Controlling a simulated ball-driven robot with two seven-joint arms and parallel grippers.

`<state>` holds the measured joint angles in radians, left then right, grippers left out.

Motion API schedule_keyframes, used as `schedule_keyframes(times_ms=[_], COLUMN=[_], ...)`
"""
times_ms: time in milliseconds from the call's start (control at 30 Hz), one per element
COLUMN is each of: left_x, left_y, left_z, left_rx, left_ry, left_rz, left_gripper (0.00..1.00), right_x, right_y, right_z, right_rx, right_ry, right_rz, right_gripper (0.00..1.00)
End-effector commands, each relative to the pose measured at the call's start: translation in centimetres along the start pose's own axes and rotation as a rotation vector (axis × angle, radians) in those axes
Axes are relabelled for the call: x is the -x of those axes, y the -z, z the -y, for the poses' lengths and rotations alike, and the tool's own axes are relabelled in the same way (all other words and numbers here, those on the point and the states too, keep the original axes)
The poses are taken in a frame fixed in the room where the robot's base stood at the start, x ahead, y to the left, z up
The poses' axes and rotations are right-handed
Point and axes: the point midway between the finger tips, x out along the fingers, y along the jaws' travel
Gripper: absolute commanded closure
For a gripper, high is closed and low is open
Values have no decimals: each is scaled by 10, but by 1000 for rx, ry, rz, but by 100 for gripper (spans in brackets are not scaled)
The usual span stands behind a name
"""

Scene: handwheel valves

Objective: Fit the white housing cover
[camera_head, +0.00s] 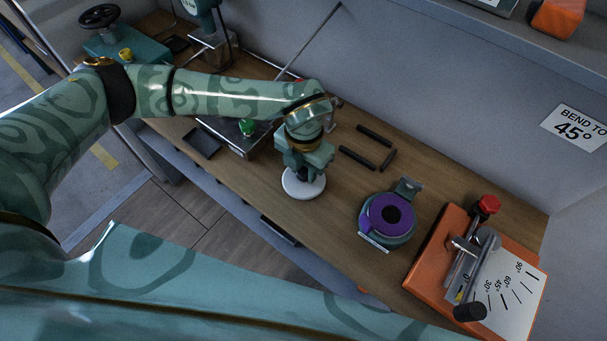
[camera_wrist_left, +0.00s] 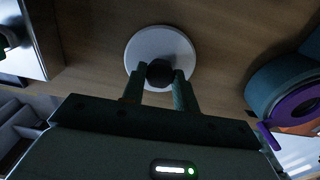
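The white housing cover (camera_head: 291,186) is a round white disc with a black knob in the middle of the brown bench. My left gripper (camera_head: 302,172) is directly above it, pointing down. In the left wrist view the cover (camera_wrist_left: 150,42) shows its knob (camera_wrist_left: 160,73) between the two fingertips (camera_wrist_left: 160,80), with no clear gap on either side. I cannot tell whether the cover touches the bench. A teal round housing (camera_head: 372,232) with a purple ring face (camera_head: 377,208) and dark centre stands to the right of the cover. My right gripper is not in view.
An orange bending fixture (camera_head: 425,262) with an angle plate and lever stands at the right. Several black bars (camera_head: 374,135) lie behind the cover. A metal tray (camera_head: 238,143) and a teal handwheel unit (camera_head: 140,46) are to the left. Bench between cover and housing is clear.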

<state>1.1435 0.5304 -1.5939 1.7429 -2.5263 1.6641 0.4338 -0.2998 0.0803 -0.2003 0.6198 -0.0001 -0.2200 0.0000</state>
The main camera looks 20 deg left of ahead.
Motion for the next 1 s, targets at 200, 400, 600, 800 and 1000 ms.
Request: schedule_keyframes(times_ms=[200,400,600,800,1000], left_x=[1,15,35,54,62], left_y=[0,0,0,0,0], left_z=[0,0,0,0,0], left_rx=[0,0,0,0,0], left_ry=[0,0,-1,0,0], left_rz=[0,2,2,2,0], left_gripper=[92,92,92,92,92], right_x=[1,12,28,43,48], right_y=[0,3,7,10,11], right_z=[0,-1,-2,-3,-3], right_rx=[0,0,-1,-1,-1], right_ry=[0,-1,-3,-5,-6], right_rz=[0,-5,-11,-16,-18], right_gripper=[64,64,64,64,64])
